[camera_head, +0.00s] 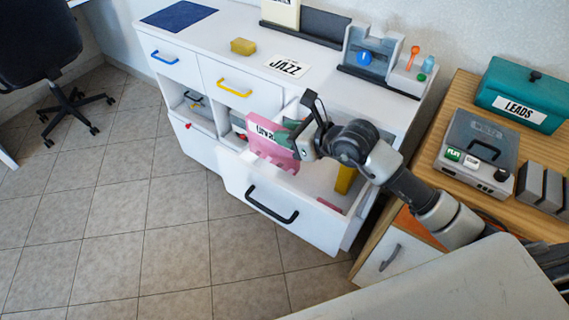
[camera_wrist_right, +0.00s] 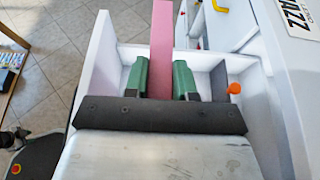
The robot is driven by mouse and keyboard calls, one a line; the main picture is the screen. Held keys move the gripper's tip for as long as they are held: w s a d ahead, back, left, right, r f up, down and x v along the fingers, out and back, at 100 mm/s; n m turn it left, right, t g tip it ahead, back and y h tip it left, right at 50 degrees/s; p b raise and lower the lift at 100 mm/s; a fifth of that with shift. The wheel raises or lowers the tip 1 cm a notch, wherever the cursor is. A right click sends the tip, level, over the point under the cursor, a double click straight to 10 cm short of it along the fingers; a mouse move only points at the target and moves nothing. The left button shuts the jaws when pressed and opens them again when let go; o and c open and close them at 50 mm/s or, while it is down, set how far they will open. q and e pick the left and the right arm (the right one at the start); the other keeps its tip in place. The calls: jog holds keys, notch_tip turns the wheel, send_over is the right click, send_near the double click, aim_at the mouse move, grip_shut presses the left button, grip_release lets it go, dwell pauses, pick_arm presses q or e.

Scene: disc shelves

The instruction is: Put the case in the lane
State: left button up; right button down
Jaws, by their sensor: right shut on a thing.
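A pink case (camera_head: 270,142) with a white label stands on edge above or partly inside the open white drawer (camera_head: 290,212). My right gripper (camera_head: 292,135) is shut on this case from above. In the right wrist view, the case (camera_wrist_right: 162,45) is a narrow pink strip between the green fingertips of my right gripper (camera_wrist_right: 162,78), with white drawer walls (camera_wrist_right: 102,55) on both sides. Whether the case's lower edge touches the drawer floor is hidden. I cannot make out which lane lies beneath it. My left gripper is not in view.
A yellow piece (camera_head: 345,178) and a flat pink piece (camera_head: 329,206) are in the drawer's right part. A JAZZ card (camera_head: 286,66) and a yellow block (camera_head: 243,46) lie on the cabinet top. A wooden desk with a teal LEADS box (camera_head: 521,94) stands right.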

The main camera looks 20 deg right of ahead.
aim_at(287, 155)
notch_tip(287, 155, down, 7)
jog(key=shift+f+b, duration=0.1)
jog(key=shift+b, duration=0.25)
jog(key=shift+f, duration=0.15)
jog(key=c, duration=0.9)
grip_release()
